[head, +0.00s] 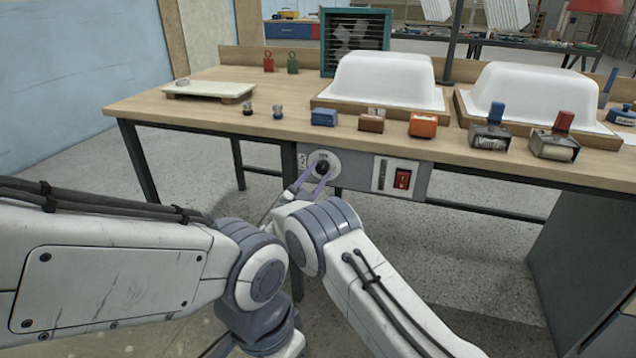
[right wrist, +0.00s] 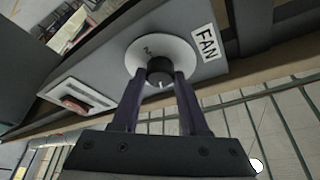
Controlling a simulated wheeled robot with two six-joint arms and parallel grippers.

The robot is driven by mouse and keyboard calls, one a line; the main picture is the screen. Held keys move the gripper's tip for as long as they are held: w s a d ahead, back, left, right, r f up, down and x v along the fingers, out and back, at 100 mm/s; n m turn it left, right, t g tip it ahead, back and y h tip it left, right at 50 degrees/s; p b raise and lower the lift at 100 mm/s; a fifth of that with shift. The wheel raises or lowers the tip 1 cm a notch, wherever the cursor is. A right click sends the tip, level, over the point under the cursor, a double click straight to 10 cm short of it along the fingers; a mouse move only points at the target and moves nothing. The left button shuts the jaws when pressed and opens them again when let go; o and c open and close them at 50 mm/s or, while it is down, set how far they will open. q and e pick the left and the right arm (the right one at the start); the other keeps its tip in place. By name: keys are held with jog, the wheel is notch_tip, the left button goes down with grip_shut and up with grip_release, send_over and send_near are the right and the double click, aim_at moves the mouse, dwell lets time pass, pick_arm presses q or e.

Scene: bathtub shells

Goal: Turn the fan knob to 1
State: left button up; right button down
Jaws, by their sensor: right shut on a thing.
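The fan knob (head: 322,167) is a small black knob on a round white dial plate, on the grey control panel under the workbench's front edge. In the right wrist view the knob (right wrist: 160,70) is between my fingertips, with a white pointer line on its lower side. The dial's markings are too small or hidden to read. A "FAN" label (right wrist: 207,42) is beside the dial. My right gripper (head: 315,174) is shut on the knob; its dark purple fingers also show in the right wrist view (right wrist: 160,78). My left arm shows, but its gripper is not in view.
A red switch (head: 402,179) and a slider slot (head: 382,174) are right of the knob on the panel. The workbench (head: 215,95) above carries two white tub shells (head: 383,80), a teal-framed fan box (head: 354,40) and several small blocks. Open floor lies below.

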jog(key=m+b, duration=0.1)
jog(key=m, duration=0.1)
jog(key=m+g, duration=0.1)
jog(key=shift+a+f+m+g+h+b, duration=0.1)
jog(key=shift+m+g+h+b, duration=0.2)
jog(key=shift+m+h+b, duration=0.1)
jog(key=m+g+b, duration=0.1)
jog(key=m, duration=0.3)
jog(key=shift+g+b, duration=0.3)
jog(key=shift+b, duration=0.05)
jog(key=m, duration=0.1)
jog(key=m+g+b, duration=0.1)
jog(key=m, duration=0.1)
jog(key=shift+r, duration=0.3)
jog(key=shift+r+m+g+y+b, duration=0.1)
jog(key=shift+m+g+y+b, duration=0.4)
jog(key=shift+m, duration=1.1)
jog(key=shift+c, duration=2.1)
grip_release()
jog(key=shift+r, duration=0.1)
jog(key=shift+a, duration=0.15)
